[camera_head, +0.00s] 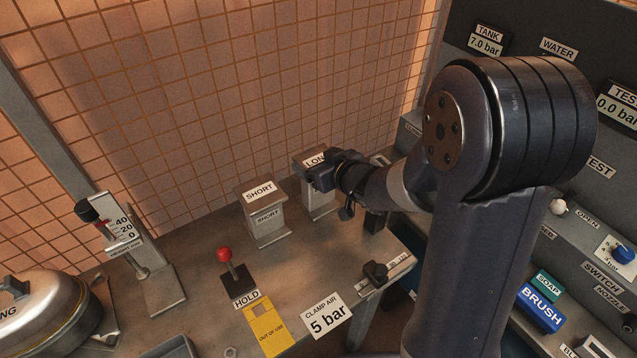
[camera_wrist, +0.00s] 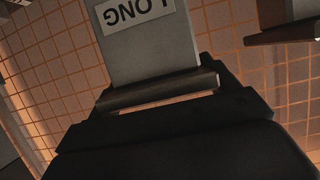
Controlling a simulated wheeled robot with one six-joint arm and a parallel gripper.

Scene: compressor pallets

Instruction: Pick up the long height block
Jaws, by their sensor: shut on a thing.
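The long height block (camera_head: 318,201) is a grey block labelled LONG, near the tiled wall at the back of the bench in the head view. My gripper (camera_head: 322,176) is at its upper part, shut on it, and covers part of its label. In the wrist view the block (camera_wrist: 150,50) stands between the jaws, with its LONG label upside down. The dark gripper body (camera_wrist: 170,105) fills the lower part of that view. I cannot tell whether the block's base touches the bench.
The SHORT block (camera_head: 264,215) stands just left of the long block. A red-knobbed lever (camera_head: 226,262), a yellow OUT OF USE tag (camera_head: 269,328) and a height gauge (camera_head: 125,240) are on the bench. A dark clamp knob (camera_head: 375,271) is at the right edge. Control panels are at right.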

